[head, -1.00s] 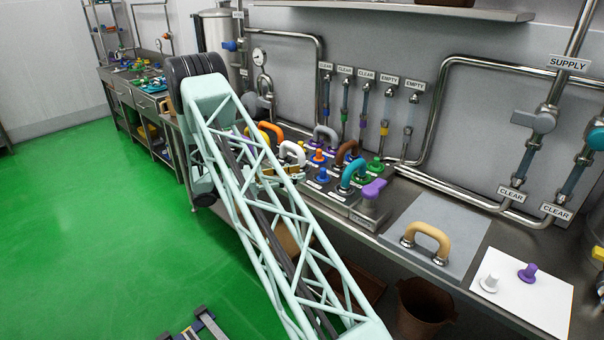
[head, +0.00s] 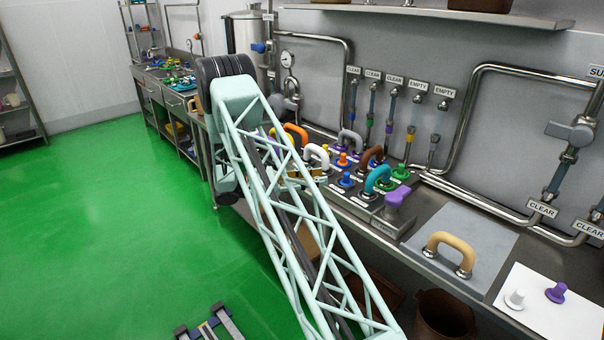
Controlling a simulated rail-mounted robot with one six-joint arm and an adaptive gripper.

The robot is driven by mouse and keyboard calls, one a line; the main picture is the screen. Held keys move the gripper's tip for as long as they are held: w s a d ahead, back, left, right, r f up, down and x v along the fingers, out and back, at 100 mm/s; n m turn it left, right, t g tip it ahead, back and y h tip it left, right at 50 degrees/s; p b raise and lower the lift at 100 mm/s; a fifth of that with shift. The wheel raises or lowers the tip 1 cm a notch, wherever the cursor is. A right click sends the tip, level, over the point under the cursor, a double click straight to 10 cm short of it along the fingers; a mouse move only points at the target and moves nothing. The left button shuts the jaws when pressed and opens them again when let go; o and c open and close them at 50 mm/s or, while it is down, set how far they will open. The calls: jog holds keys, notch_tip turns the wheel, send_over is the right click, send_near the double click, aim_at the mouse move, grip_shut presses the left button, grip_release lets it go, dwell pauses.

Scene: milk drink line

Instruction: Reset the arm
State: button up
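My arm's pale mint lattice link (head: 290,215) runs from the lower middle of the head view up to a dark rounded joint at the upper left. The link crosses in front of part of the counter. I cannot make out my gripper or its fingers, so I see nothing held.
A steel counter along the wall bears a panel of coloured handles and knobs, including a teal handle (head: 378,178). A tan handle (head: 450,250) stands on a grey mat; white and purple (head: 556,292) pegs stand on a white board. A brown bin (head: 445,312) is below. Green floor (head: 80,220) is open at left.

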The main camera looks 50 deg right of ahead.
jog(key=shift+r, duration=0.15)
jog(key=s+a+r+m+t+y, duration=0.1)
jog(key=s+a+r+m+y, duration=0.1)
jog(key=s+a+r, duration=0.35)
jog(key=s+a+r+m+t+y, duration=0.1)
jog(key=s+a+r+m+y, duration=0.15)
jog(key=a+r, duration=0.65)
jog(key=s+a+r+m+t+y, duration=0.1)
jog(key=s+a+r+m+y, duration=0.15)
jog(key=s+a+r, duration=0.35)
jog(key=s+a+r+m+t+y, duration=0.1)
jog(key=s+a+r+t+y, duration=0.1)
jog(key=s+a, duration=0.5)
jog(key=s+a+r+m+t+y, duration=0.2)
jog(key=s+a, duration=0.5)
jog(key=a, duration=0.8)
jog(key=s+a+r+m+t+y, duration=0.1)
jog(key=s+a+r+t+y, duration=0.3)
jog(key=a, duration=0.7)
jog(key=shift+s+a+r+m+t, duration=0.4)
jog(key=shift+s+r+t, duration=0.25)
jog(key=shift+s+t, duration=0.75)
jog(key=shift+s+g, duration=0.3)
jog(key=shift+s, duration=0.05)
